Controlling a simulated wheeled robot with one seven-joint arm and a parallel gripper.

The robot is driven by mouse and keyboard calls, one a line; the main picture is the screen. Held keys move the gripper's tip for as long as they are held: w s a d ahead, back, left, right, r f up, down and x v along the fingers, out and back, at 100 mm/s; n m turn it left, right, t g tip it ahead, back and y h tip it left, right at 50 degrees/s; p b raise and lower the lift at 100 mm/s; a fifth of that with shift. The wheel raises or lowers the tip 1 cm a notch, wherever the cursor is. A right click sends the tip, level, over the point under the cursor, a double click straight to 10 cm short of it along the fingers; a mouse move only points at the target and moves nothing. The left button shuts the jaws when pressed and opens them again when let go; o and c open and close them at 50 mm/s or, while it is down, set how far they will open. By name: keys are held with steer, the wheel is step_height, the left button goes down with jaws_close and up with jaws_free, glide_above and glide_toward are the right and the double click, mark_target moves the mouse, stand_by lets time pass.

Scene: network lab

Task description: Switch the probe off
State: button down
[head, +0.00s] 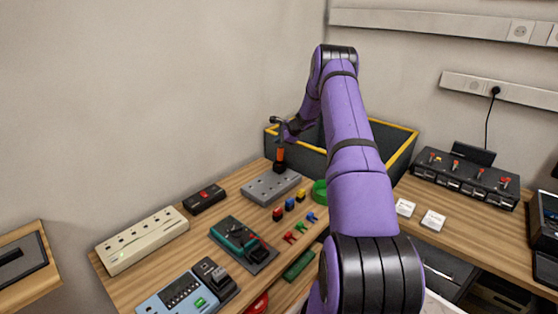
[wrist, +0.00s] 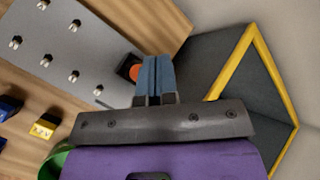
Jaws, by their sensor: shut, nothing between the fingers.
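A small upright device with an orange upper part and a black base (head: 280,166) stands at the far end of the grey plate; it looks like the probe, though I cannot be sure. In the wrist view its round orange part (wrist: 135,71) shows in a dark surround, just left of my fingertips. My gripper (head: 282,143) is above it in the head view, pointing down. In the wrist view my gripper (wrist: 153,62) has its two blue fingers shut together, with nothing between them. Whether they touch the orange part I cannot tell.
The grey plate with metal pegs (head: 262,188) lies beside it. A dark bin with a yellow rim (head: 395,126) stands close on the right. A black box with a red switch (head: 204,198), a power strip (head: 143,240) and small coloured blocks (head: 290,205) occupy the bench.

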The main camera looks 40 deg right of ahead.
step_height(320, 180, up, 6)
stand_by(0.6)
